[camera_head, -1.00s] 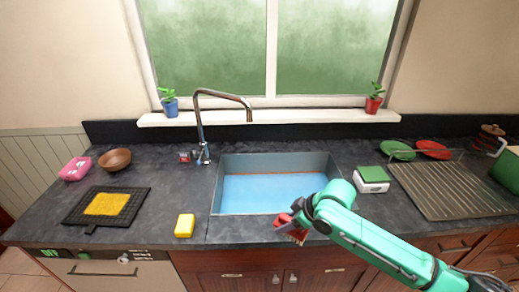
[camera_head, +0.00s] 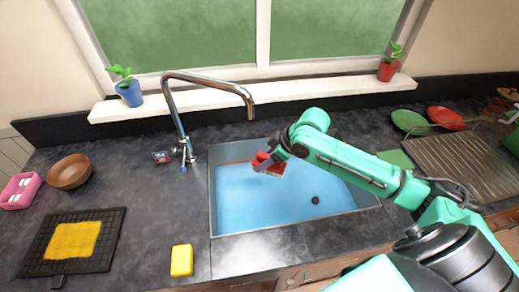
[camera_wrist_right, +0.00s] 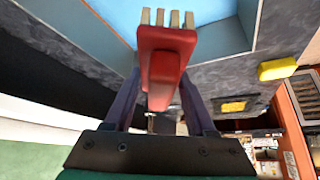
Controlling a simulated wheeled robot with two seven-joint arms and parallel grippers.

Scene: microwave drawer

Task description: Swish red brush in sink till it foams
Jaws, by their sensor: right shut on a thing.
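The red brush (camera_head: 268,164) is over the sink's blue water in the head view. My right gripper (camera_head: 276,156) is shut on it. The right wrist view shows the red brush (camera_wrist_right: 165,62) between the two dark fingers (camera_wrist_right: 159,80), its pale bristles pointing away from the gripper. Whether the bristles touch the water is unclear. The sink (camera_head: 213,205) is a grey rectangular basin; its water (camera_head: 250,205) looks smooth and plain blue, with a dark round drain (camera_head: 315,200). My left gripper is out of view.
A tall faucet (camera_head: 178,120) stands behind the sink's left end. A yellow sponge (camera_head: 182,260) lies front left of the sink. A black tray (camera_head: 35,262) with a yellow cloth, a brown bowl (camera_head: 69,171) and a drying rack (camera_head: 460,165) are on the counter.

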